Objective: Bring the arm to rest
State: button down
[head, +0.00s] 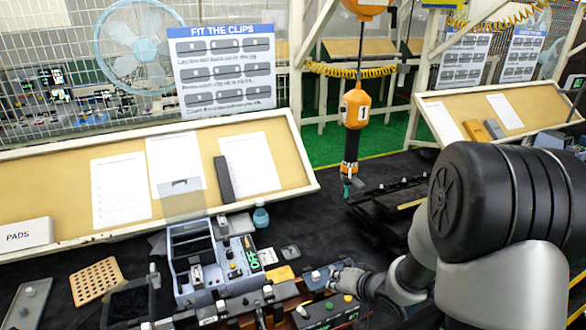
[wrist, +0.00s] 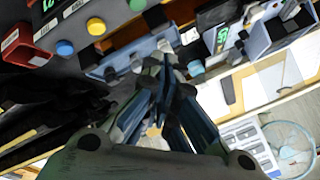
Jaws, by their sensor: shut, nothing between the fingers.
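My arm comes in from the right in the head view, and a large black joint cover fills much of that side. My gripper (head: 340,275) hangs low over the bench near the front middle, small and partly hidden among the fixtures. In the wrist view my gripper (wrist: 168,68) points toward the row of fixtures and buttons. Its dark fingers are close together at the tips, with nothing seen between them.
A grey-blue machine (head: 196,262) stands left of my gripper. A button box (head: 328,312) is just below it. An orange hanging tool (head: 354,110) dangles beyond. A perforated tan board (head: 97,281) lies left. Dark bench surface (head: 310,225) is clear behind the gripper.

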jog(key=s+d+r+n+g+h+b, duration=0.1)
jog(key=s+d+r+h+b, duration=0.4)
jog(key=s+r, duration=0.6)
jog(key=s+a+r+n+g, duration=0.1)
jog(key=s+a, duration=0.2)
jog(key=s, duration=0.5)
jog(key=s+a+r+n+g+y+b, duration=0.1)
jog(key=s+a+n, duration=0.1)
jog(key=s, duration=0.6)
jog(key=shift+s+a+r+g, duration=0.3)
jog(key=shift+s+a+r, duration=0.1)
jog(key=shift+a, duration=0.15)
